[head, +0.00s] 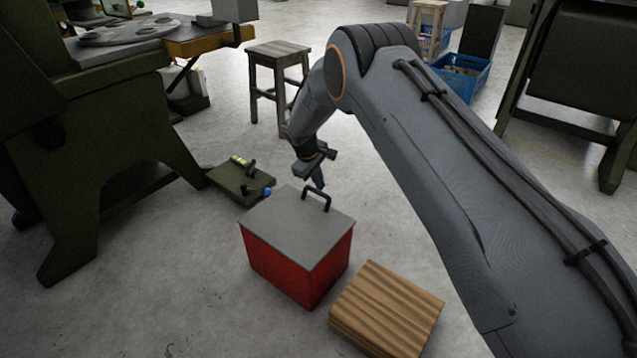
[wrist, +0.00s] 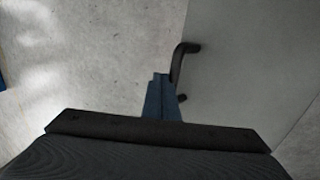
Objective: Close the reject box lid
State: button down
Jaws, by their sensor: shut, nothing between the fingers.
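The red reject box (head: 297,267) stands on the floor in the middle of the head view. Its grey lid (head: 290,232) lies flat across the top, with no gap that I can see. A black handle (head: 326,197) stands up near the lid's far edge. In the wrist view the lid (wrist: 250,60) fills the right side and the handle (wrist: 177,62) is at its edge. My gripper (head: 320,186) is shut and empty, pointing down beside the handle. In the wrist view the fingertips (wrist: 161,76) are next to the handle; I cannot tell whether they touch it.
A striped wooden block (head: 386,309) lies right of the box. A green tray or lid with small tools (head: 228,181) lies behind it to the left. A wooden stool (head: 278,52) and a blue crate (head: 469,84) stand farther back. The floor in front is clear.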

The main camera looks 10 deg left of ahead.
notch_tip(320, 180, up, 13)
jog(key=w+d+p, duration=0.1)
jog(key=w+p, duration=0.1)
jog(key=p, duration=0.1)
jog(key=s+a+r+m+y, duration=0.1)
jog(key=s+a+r, duration=0.1)
jog(key=s+r, duration=0.7)
jog(key=s+d+r+m+g+y, duration=0.1)
jog(key=s+d, duration=0.3)
jog(key=s, duration=1)
jog(key=s+d+r+m+g, duration=0.15)
jog(key=s+d, duration=0.25)
jog(key=s, duration=1)
jog(key=s+d+r+m+g+y, duration=0.15)
jog(key=s+d, duration=0.25)
jog(key=s, duration=1)
jog(key=d+r+m+p, duration=0.3)
jog(key=d+r+p, duration=0.7)
jog(key=r+p, duration=0.4)
jog(key=d+r+m+h+p, duration=0.1)
jog(key=d+r+m+p, duration=0.3)
jog(key=d+r+p, duration=0.7)
notch_tip(320, 180, up, 3)
jog(key=p, duration=0.3)
jog(key=shift+t, duration=0.4)
jog(key=shift+w+h, duration=0.1)
jog(key=shift+h, duration=0.15)
